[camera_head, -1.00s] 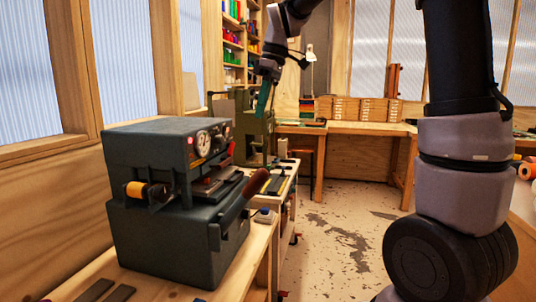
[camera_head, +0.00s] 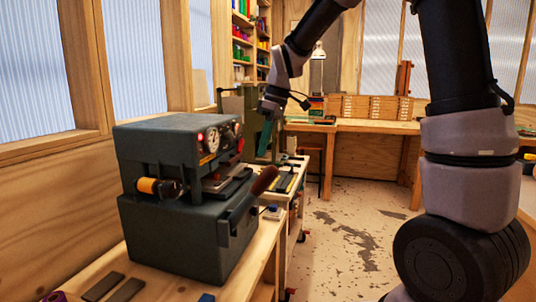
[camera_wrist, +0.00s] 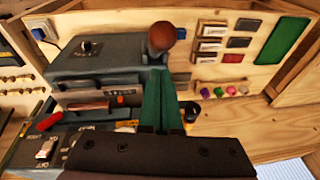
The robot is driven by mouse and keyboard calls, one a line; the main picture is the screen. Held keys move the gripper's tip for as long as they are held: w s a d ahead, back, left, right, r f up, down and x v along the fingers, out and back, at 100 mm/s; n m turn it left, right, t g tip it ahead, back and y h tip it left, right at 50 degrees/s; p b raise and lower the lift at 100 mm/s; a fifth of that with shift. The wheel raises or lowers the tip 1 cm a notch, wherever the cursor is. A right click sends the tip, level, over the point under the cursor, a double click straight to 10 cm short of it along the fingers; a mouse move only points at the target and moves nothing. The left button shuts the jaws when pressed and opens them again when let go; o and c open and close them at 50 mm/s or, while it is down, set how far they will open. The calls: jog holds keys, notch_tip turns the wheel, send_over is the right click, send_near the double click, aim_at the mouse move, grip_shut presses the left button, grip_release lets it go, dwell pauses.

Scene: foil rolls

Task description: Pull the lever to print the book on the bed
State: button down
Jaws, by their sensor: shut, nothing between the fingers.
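The dark grey press (camera_head: 180,235) stands on the wooden bench at left, with round gauges on its front. Its lever has a brown-red grip (camera_head: 264,180) sticking out and up at the right side. The bed (camera_head: 228,190) lies in the press opening; a book on it is too small to make out clearly. My gripper (camera_head: 263,152) has green fingers, shut and empty, pointing down above and beyond the lever grip, apart from it in the head view. In the wrist view, the shut fingers (camera_wrist: 161,80) lie just below a rounded brown grip (camera_wrist: 161,38); contact cannot be told.
A yellow-orange roll (camera_head: 150,186) sits on the press's side. Dark flat bars (camera_head: 110,290) lie on the bench in front. A cart (camera_head: 292,185) and an olive-green machine (camera_head: 238,110) stand behind. The floor (camera_head: 350,235) to the right is clear.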

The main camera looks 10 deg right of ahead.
jog(key=shift+s+d+f, duration=0.25)
jog(key=shift+d+f, duration=0.05)
jog(key=shift+f, duration=0.2)
jog(key=shift+s+d+f, duration=0.2)
jog(key=shift+d+f, duration=0.1)
jog(key=shift+f, duration=0.2)
